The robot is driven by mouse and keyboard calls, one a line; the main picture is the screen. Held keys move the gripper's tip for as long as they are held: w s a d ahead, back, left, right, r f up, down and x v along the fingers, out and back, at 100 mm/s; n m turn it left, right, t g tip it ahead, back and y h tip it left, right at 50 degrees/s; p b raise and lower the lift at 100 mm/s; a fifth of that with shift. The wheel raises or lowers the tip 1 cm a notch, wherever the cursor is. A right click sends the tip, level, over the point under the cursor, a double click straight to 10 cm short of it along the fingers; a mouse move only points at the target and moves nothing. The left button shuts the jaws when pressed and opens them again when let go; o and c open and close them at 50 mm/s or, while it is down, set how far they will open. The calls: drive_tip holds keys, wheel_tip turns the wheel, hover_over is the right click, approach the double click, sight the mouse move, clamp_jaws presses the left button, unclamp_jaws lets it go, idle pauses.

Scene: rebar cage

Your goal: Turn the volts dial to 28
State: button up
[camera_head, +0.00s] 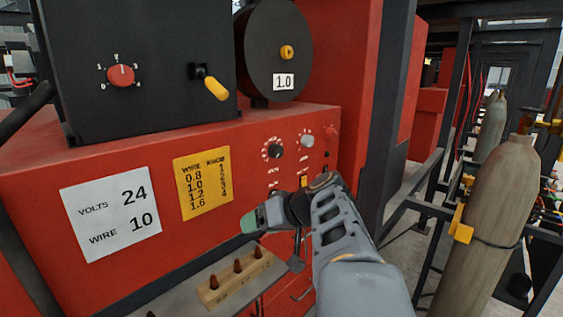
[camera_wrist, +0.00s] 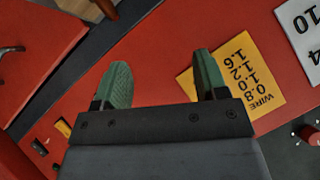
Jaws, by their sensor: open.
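On the red machine's front panel in the head view sit two small dials side by side: a dark one (camera_head: 275,151) and a light grey one (camera_head: 307,141). The lettering under them is too small to read surely, so I cannot tell which is volts or where each points. A white card (camera_head: 110,211) reads VOLTS 24, WIRE 10. My gripper (camera_head: 262,218) is open and empty, below and left of the dials, in front of the panel. In the wrist view its green fingers (camera_wrist: 160,78) are spread apart. Neither dial shows there.
A yellow wire table (camera_head: 203,182) is on the panel; it also shows in the wrist view (camera_wrist: 262,108). Below is a shelf with a wooden block (camera_head: 236,278). Above are a black box with a red knob (camera_head: 121,75) and a yellow-handled lever (camera_head: 215,88). Gas cylinders (camera_head: 490,220) stand right.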

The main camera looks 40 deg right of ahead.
drive_tip(key=d+r+t+b, duration=0.1)
drive_tip(key=d+r+t, duration=0.35)
drive_tip(key=d, duration=0.45)
drive_tip(key=n+t+h, duration=0.1)
drive_tip(key=n+t, duration=0.1)
drive_tip(key=t, duration=0.2)
approach(280, 152)
drive_tip(key=shift+g, duration=0.25)
drive_tip(key=p+x, duration=0.1)
drive_tip(key=x, duration=0.1)
drive_tip(key=p+x, duration=0.2)
drive_tip(key=x, duration=0.1)
drive_tip(key=p+x, duration=0.1)
drive_tip(key=x, duration=0.2)
drive_tip(key=shift+a+r, duration=0.1)
drive_tip(key=shift+r, duration=0.15)
drive_tip(key=shift+w+a+f+p, duration=0.1)
drive_tip(key=shift+w+p, duration=0.25)
drive_tip(key=shift+w, duration=0.2)
drive_tip(key=shift+c, duration=0.5)
